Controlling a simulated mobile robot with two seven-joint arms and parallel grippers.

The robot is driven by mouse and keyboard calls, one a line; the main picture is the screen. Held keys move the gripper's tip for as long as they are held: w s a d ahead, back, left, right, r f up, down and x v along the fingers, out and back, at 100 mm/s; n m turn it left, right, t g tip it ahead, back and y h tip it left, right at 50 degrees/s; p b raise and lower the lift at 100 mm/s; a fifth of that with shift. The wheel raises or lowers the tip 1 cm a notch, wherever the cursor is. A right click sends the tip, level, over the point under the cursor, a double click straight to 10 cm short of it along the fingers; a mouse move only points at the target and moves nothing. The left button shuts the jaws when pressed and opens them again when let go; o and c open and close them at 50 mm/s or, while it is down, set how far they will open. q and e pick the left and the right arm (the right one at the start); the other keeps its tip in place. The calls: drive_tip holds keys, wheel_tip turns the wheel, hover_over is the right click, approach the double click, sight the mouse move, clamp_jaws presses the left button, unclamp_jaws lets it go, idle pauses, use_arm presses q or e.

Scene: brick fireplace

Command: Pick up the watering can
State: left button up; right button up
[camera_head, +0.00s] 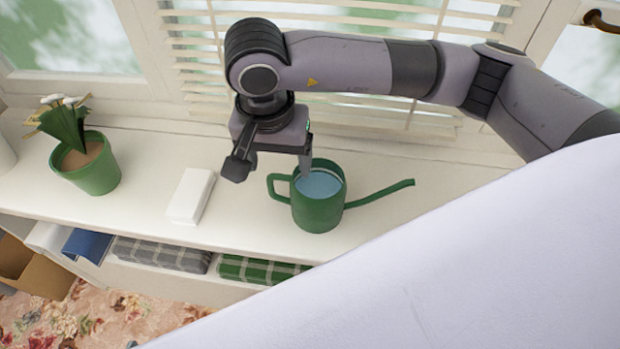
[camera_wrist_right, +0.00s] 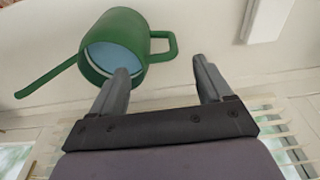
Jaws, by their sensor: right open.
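The green watering can (camera_head: 318,213) stands upright on the white sill-like shelf, with water-blue showing inside. Its handle (camera_head: 279,187) points left and its long spout (camera_head: 380,194) points right. My right gripper (camera_head: 272,165) is open, above and behind the can's handle side. In the right wrist view the fingers (camera_wrist_right: 163,80) are apart with nothing between them. The can (camera_wrist_right: 118,40) lies ahead and to the left there. One finger overlaps its rim in the picture; I cannot tell whether they touch. The handle (camera_wrist_right: 166,46) shows ahead of the gap. My left gripper is not in view.
A white box (camera_head: 191,195) lies left of the can. A potted plant in a green pot (camera_head: 95,170) stands further left. Window blinds (camera_head: 350,110) are close behind my arm. Folded cloths (camera_head: 255,270) lie on the lower shelf. The white shelf (camera_head: 240,225) is bare between box and can.

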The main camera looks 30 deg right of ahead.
sight(278, 176)
drive_tip(key=shift+w+f, duration=0.1)
drive_tip(key=shift+f, duration=0.4)
wheel_tip(278, 176, down, 6)
drive_tip(key=shift+w+p, duration=0.1)
drive_tip(key=shift+p, duration=0.75)
drive_tip(key=c, duration=1.2)
clamp_jaws()
drive_tip(key=shift+w+r, duration=0.1)
drive_tip(key=shift+r, duration=0.15)
